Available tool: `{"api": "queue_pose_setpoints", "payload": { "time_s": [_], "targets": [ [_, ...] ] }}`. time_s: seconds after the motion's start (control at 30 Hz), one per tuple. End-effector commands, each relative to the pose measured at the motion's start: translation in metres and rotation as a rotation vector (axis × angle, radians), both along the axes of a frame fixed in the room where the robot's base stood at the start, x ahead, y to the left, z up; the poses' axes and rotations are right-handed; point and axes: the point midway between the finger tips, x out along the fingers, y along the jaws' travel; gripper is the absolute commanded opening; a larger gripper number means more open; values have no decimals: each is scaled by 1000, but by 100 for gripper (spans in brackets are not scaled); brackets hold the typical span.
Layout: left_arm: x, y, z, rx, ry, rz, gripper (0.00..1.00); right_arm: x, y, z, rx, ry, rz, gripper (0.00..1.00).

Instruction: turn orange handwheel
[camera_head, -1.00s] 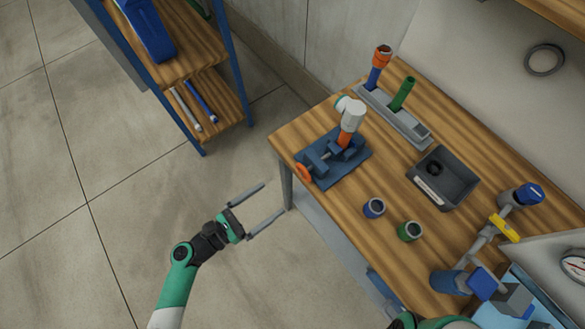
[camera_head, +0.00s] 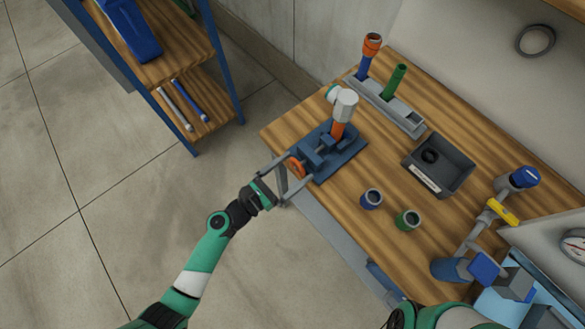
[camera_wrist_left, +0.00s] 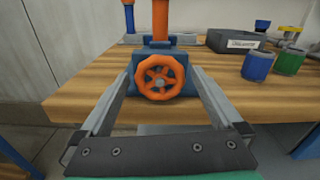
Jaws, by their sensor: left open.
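The orange handwheel (camera_head: 297,167) is on the front end of a blue vise (camera_head: 327,152) at the table's near left corner. In the left wrist view the handwheel (camera_wrist_left: 160,77) faces me, a spoked ring with a grey hub. My left gripper (camera_head: 294,176) is open, its fingers on either side of the wheel. The wrist view shows a finger to each side of it, with gaps between; I cannot tell if the tips touch the vise. The vise holds an upright orange and white piece (camera_head: 342,115). My right gripper is not in view.
Behind the vise a grey rack (camera_head: 391,108) holds an orange-topped blue tube and a green tube. A dark bin (camera_head: 438,165), a blue cup (camera_head: 371,199) and a green cup (camera_head: 407,220) stand to the right. Floor is free on the left.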

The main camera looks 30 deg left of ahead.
Motion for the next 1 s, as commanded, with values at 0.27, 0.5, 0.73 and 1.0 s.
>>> {"api": "queue_pose_setpoints", "payload": {
  "time_s": [0.27, 0.5, 0.73, 1.0],
  "targets": [
    [0, 0, 0, 0, 0, 0, 77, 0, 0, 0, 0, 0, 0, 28],
    [-1, 0, 0, 0, 0, 0, 33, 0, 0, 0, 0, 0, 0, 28],
    [-1, 0, 0, 5, -2, 0, 20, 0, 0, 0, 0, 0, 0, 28],
    [-1, 0, -1, 74, -31, 0, 20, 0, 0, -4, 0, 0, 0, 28]
  ]
}}
